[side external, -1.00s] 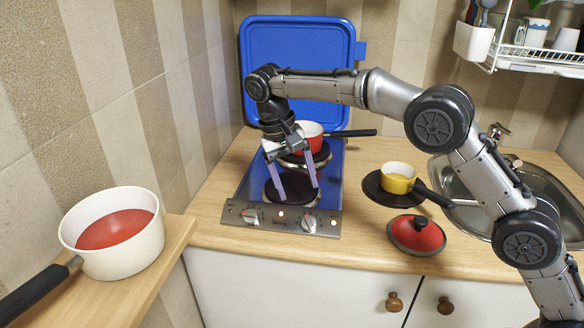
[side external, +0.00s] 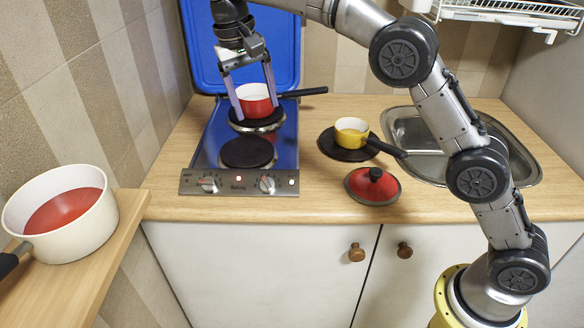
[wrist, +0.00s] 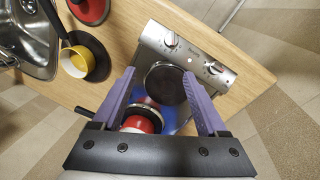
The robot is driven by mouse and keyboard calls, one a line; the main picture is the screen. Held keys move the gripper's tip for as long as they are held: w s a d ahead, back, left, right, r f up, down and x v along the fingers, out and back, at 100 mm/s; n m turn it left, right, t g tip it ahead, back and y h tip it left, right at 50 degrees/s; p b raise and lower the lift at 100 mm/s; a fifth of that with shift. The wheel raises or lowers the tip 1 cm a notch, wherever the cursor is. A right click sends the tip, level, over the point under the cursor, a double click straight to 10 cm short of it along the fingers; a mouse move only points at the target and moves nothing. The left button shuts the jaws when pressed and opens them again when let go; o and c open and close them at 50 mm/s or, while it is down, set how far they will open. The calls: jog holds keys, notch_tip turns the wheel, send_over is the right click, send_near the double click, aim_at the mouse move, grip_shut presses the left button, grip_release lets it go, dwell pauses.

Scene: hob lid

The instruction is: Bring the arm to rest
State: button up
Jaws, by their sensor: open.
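My gripper (side external: 254,100) is open and empty in the side view, with its fingers hanging down over the back of the hob. In the wrist view my gripper (wrist: 170,102) shows two spread purple fingers with nothing between them in their grip. The red pan (side external: 256,100) with a black handle stands on the rear burner, behind or between the fingers; whether they touch it I cannot tell. The front burner (side external: 247,152) is bare. The blue hob lid (side external: 291,62) stands raised against the wall, partly hidden by my arm.
A red lid (side external: 372,186) lies near the counter's front edge. A sink (side external: 410,130) is at right, a dish rack (side external: 500,10) above. A large white pot (side external: 62,225) stands on the left shelf.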

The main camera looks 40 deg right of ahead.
jog(key=s+d+r+t, duration=0.2)
jog(key=s+d+r, duration=0.5)
jog(key=s+r, duration=0.3)
jog(key=s+d+t+y, duration=0.1)
jog(key=s+d, duration=0.3)
jog(key=s, duration=0.7)
jog(key=s+f+n+t+y, duration=0.1)
jog(key=s+f+n+t, duration=0.2)
jog(key=s+f, duration=0.9)
notch_tip(320, 180, down, 4)
jog(key=shift+s+d+r+n, duration=0.2)
jog(key=shift+d+n, duration=0.1)
jog(key=shift+n, duration=0.4)
